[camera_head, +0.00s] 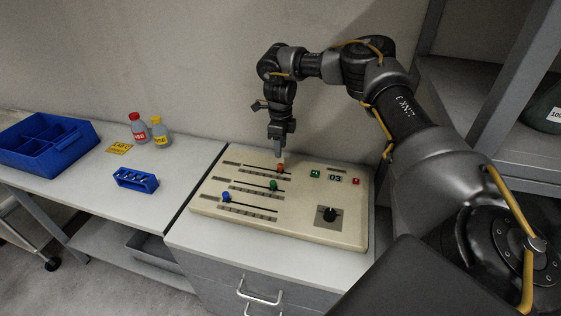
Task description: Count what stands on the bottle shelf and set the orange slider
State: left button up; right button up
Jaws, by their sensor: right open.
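A beige control panel (290,226) lies on the cabinet top. Its orange slider knob (281,168) sits in the top slot, right of the slot's middle. A green knob (273,185) sits in the middle slot and a blue knob (227,197) near the left end of the bottom slot. My right gripper (279,156) points down at the orange knob, open, just above or behind it; contact cannot be told. My left gripper is out of view. A shelf unit (467,87) at the right holds a partly seen dark bottle (550,118) with a pale label; the rest is cut off or hidden.
The panel also has a display (335,178) reading 03, green and red buttons and a black dial (328,214).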

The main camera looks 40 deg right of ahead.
aim_at(280, 165)
notch_tip(280, 165, down, 8)
jog(key=shift+r+p, duration=0.25)
jog(key=shift+p, duration=0.4)
jog(key=shift+c, duration=0.3)
grip_shut()
